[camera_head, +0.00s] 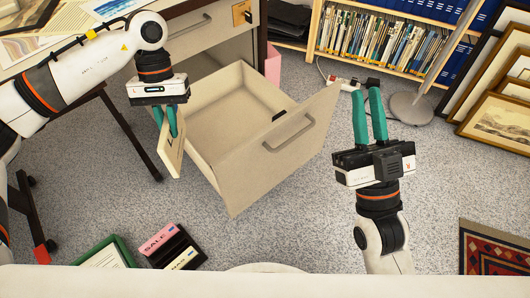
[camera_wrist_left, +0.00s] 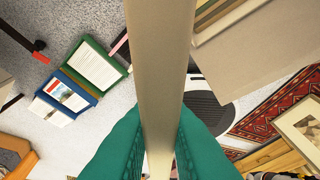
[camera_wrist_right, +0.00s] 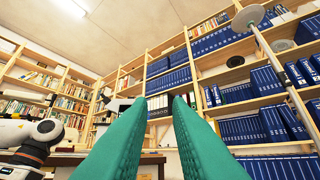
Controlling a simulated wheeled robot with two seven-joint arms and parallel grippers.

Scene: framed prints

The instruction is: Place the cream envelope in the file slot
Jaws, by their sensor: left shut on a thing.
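My left gripper (camera_head: 172,133) is shut on a thin cream envelope (camera_head: 172,158), which hangs tilted on edge just left of the open drawer (camera_head: 238,172). The envelope also shows edge-on between the teal fingers in the left wrist view (camera_wrist_left: 160,50). My right gripper (camera_head: 367,88) points up, open and empty, right of the drawer; its fingers stand apart in the right wrist view (camera_wrist_right: 160,103). The drawer looks empty apart from a small dark piece near its right wall. No part is clearly marked as the file slot.
A bookcase (camera_head: 385,40) stands behind, framed prints (camera_head: 497,122) lean at right, and a patterned rug (camera_head: 495,250) lies front right.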

